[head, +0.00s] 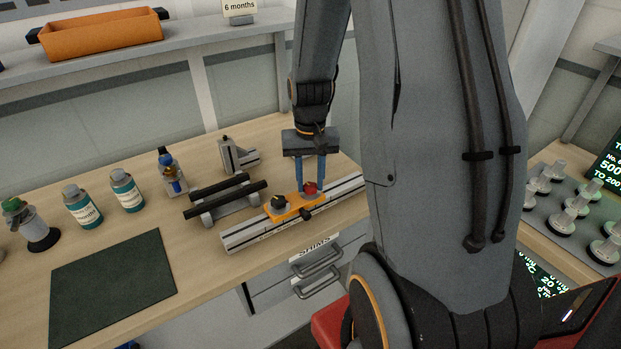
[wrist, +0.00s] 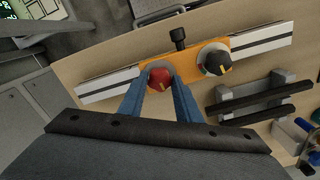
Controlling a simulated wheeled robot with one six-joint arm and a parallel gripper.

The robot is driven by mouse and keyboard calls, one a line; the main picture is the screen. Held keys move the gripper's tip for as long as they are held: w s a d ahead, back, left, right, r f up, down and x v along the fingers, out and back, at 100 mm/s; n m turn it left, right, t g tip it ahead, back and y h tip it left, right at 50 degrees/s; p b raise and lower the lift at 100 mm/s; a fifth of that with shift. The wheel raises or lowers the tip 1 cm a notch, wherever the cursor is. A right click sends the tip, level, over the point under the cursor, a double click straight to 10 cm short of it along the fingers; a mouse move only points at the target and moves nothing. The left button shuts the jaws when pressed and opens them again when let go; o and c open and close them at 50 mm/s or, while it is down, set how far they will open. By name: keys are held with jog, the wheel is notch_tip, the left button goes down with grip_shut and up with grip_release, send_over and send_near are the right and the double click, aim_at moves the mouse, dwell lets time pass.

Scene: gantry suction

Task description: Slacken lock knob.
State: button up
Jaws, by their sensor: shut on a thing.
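An orange carriage (head: 296,208) sits on a pale slotted rail (head: 245,234) on the wooden bench. A small black screw handle (wrist: 178,36) sticks out of the carriage's side. My gripper (head: 311,180) points down, its blue fingers shut on the red knob, one on each side. In the wrist view the red knob (wrist: 160,79) shows a yellow pointer mark between the fingertips. The black knob (wrist: 216,62) stands beside it, clear of the fingers. No label shows which knob is the lock.
A black-barred stand (head: 226,200) is close behind the rail, and a grey bracket (head: 238,156) is farther back. Bottles (head: 126,192) and a dark green mat (head: 115,278) are to the left. A drawer labelled SHIMS (head: 315,262) is below the bench edge.

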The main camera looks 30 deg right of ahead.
aim_at(310, 185)
jog(key=shift+w+n, duration=0.1)
jog(key=shift+n, duration=0.5)
jog(key=o, duration=1.1)
jog(key=shift+c, duration=0.2)
jog(key=shift+r+b, duration=0.8)
jog(key=shift+r, duration=3.15)
